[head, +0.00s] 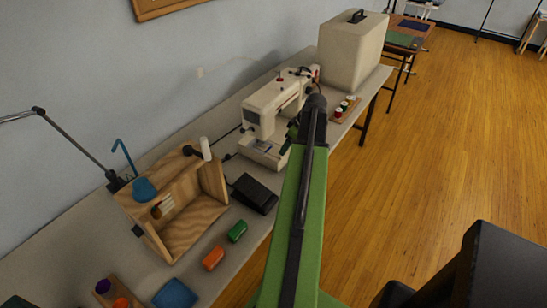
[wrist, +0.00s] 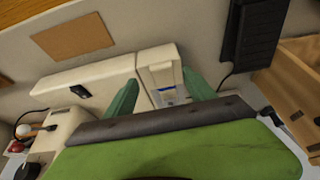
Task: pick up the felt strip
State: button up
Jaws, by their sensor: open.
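I cannot make out a felt strip for sure in either view. My gripper (wrist: 160,85) is open, its two green fingers apart in the wrist view. Between and beyond the fingers is the cream sewing machine (wrist: 90,78), with a small blue mark on its pale end. No object shows held between the fingers. In the head view the sewing machine (head: 253,117) stands on the bench, and my gripper (head: 292,132) is at its right side, partly hidden by my arm. Whether it touches the machine I cannot tell.
On the bench (head: 85,247) are a wooden box (head: 185,245), a black pedal (head: 254,194), green (head: 237,232) and orange (head: 213,258) blocks, a blue piece (head: 175,293), a thread-spool rack (head: 345,110) and a cream case (head: 350,50). Open wooden floor lies right.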

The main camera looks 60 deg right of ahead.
jog(key=b+x, duration=0.4)
jog(key=x, duration=0.1)
jog(key=shift+w+f+b, duration=0.1)
jog(key=shift+b, duration=0.25)
jog(key=shift+a, duration=0.1)
grip_shut()
jog(key=shift+r, duration=0.25)
jog(key=s, duration=1.8)
jog(key=shift+r+p, duration=0.2)
jog(key=shift+p, duration=0.25)
